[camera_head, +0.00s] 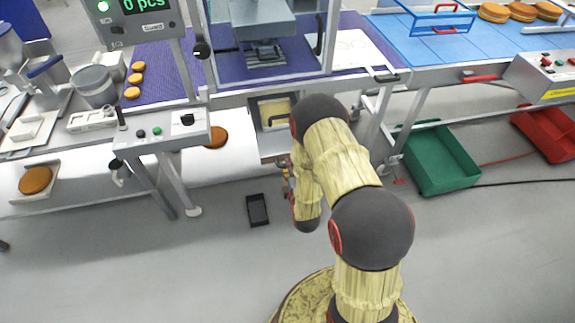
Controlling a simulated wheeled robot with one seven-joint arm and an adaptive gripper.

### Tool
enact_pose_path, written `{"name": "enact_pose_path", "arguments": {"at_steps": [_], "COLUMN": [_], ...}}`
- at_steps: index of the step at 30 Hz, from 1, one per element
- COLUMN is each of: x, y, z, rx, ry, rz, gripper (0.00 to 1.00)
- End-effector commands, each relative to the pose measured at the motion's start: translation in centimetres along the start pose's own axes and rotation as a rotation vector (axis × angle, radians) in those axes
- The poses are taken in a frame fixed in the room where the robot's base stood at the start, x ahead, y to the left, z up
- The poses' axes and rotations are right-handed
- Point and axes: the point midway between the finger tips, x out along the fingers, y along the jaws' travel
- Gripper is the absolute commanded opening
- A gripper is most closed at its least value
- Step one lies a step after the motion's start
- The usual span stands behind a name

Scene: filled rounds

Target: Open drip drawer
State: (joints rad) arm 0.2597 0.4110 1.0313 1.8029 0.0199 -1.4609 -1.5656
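Below the press, a grey metal housing holds a cream-coloured panel (272,110) with a dark handle-like edge, which looks like the drip drawer. Part of it is hidden behind my arm's dark elbow joint. I cannot tell whether it is shut or partly out. My gripper (286,178) hangs low, below and slightly right of this housing, near its lower front edge. It is small and partly hidden by my arm, so its fingers cannot be made out. I see nothing clearly held.
A control box (160,136) on a leg stands to the left. A black tray (257,210) lies on the floor. A green crate (440,160) and a red crate (548,132) stand at right. The blue conveyor (420,60) is above them. The floor in front is mostly clear.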

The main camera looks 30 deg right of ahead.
Motion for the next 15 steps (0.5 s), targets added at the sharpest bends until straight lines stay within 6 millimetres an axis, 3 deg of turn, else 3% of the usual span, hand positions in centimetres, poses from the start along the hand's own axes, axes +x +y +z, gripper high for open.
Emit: {"name": "enact_pose_path", "arguments": {"at_steps": [5,15], "x": [0.04,-0.19], "y": [0.09,0.13], "z": [0.0,-0.01], "rx": [0.0,0.0], "ry": [0.0,0.0], "rz": [0.002,0.002], "gripper": [0.28,0.28]}}
